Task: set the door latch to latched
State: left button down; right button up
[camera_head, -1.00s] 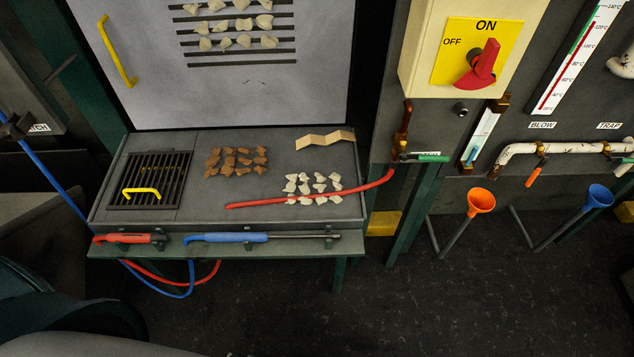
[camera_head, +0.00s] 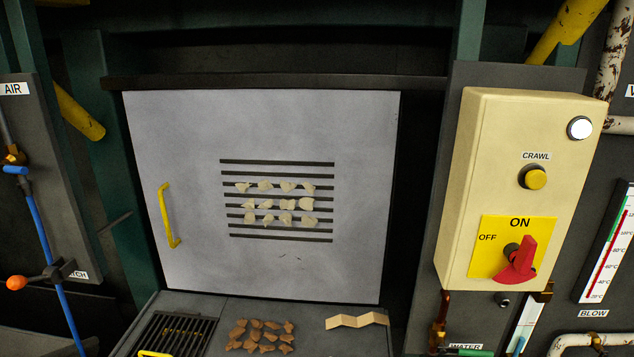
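The door latch is a dark lever (camera_head: 52,272) with an orange ball knob (camera_head: 16,283) on the grey panel at the left edge of the head view. It lies nearly level, the knob pointing left and slightly down. Neither of my grippers is in view.
A cream switch box (camera_head: 480,150) with a red knob (camera_head: 523,262) stands at the right. A ledge (camera_head: 225,310) below the door holds a grate and brown lumps.

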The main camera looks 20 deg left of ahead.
aim_at(15, 283)
jog(key=u, duration=2.25)
